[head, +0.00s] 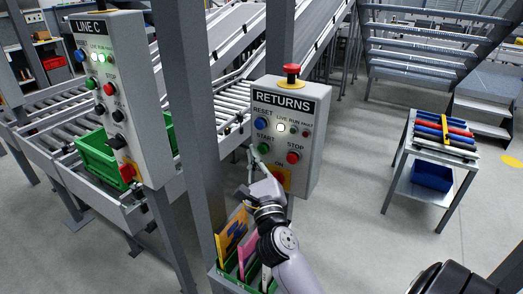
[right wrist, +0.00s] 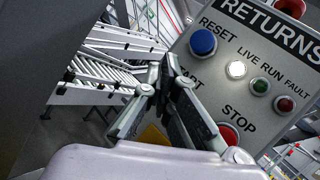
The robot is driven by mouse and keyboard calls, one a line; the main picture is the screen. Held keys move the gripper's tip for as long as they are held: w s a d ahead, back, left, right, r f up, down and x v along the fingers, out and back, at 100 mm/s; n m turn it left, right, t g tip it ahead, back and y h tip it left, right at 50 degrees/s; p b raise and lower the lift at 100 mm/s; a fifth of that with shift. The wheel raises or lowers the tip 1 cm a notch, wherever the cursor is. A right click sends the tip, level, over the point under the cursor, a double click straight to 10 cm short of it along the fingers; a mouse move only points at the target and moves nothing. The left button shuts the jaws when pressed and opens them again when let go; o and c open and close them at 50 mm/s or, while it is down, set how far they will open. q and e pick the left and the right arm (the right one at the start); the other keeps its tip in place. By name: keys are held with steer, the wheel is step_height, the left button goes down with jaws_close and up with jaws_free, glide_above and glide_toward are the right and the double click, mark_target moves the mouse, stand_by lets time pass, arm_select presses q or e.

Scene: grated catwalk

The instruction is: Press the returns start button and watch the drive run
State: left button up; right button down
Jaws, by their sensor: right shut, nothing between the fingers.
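The grey RETURNS control box (head: 311,150) stands right of a post in the head view, its face towards me. Its green start button (head: 262,147) sits under the blue reset button (head: 261,123); the red stop button (head: 293,157) is to the right. The live lamp (head: 281,127) glows white; the run lamp (right wrist: 259,86) looks dim green and the fault lamp (right wrist: 285,104) dim red. My right gripper (head: 252,151) is shut and empty, its fingertips just left of the start button; contact cannot be told. In the right wrist view its fingers hide the start button. My left gripper is out of view.
A grey post (head: 187,120) stands close on the left, with the LINE C box (head: 137,60) beyond it. Roller conveyors (head: 60,110) run behind. A bin with colourful packets (head: 235,245) sits below my right gripper. A small table (head: 427,152) stands right; floor between is clear.

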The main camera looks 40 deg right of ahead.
steer(key=shift+d, duration=0.15)
stand_by(0.8)
steer(key=shift+w+d, duration=0.15)
steer(key=shift+d, duration=0.1)
steer(key=shift+w+d+p, duration=0.3)
steer(key=shift+d+p, duration=0.15)
steer(key=shift+d, duration=0.3)
stand_by(1.0)
steer(key=shift+a, duration=0.1)
steer(key=shift+s+a, duration=0.25)
steer(key=shift+a, duration=0.25)
steer(key=shift+s+a, duration=0.2)
steer(key=shift+a, duration=0.3)
